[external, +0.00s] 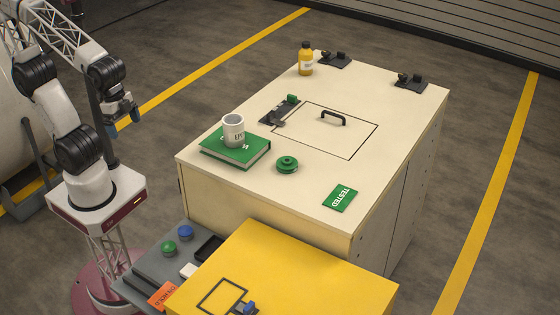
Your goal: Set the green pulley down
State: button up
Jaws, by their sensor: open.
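The green pulley (287,165) sits flat on the cream cabinet top, right of the green book and in front of the outlined panel. Nothing is touching it from above. My gripper (124,118) is at the left, off the cabinet and well apart from the pulley. It is open and I see nothing between its fingers, though it is small in this view.
On the cream cabinet (300,210) are a green book (240,157) with a mug (233,130), a bottle (306,60), a panel handle (334,117), dark stands (409,80) and a green TESTED card (341,198). A yellow box (330,280) stands in front.

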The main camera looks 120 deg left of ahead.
jog(key=shift+s+d+f+m, duration=0.15)
jog(key=shift+s+f, duration=0.05)
jog(key=shift+s, duration=0.3)
jog(key=shift+s+d+f+m, duration=0.15)
jog(key=shift+s+f+m, duration=0.1)
jog(key=shift+s, duration=0.3)
jog(key=shift+s+d+f+m, duration=0.1)
jog(key=shift+s+d+f, duration=0.1)
jog(key=shift+s, duration=0.3)
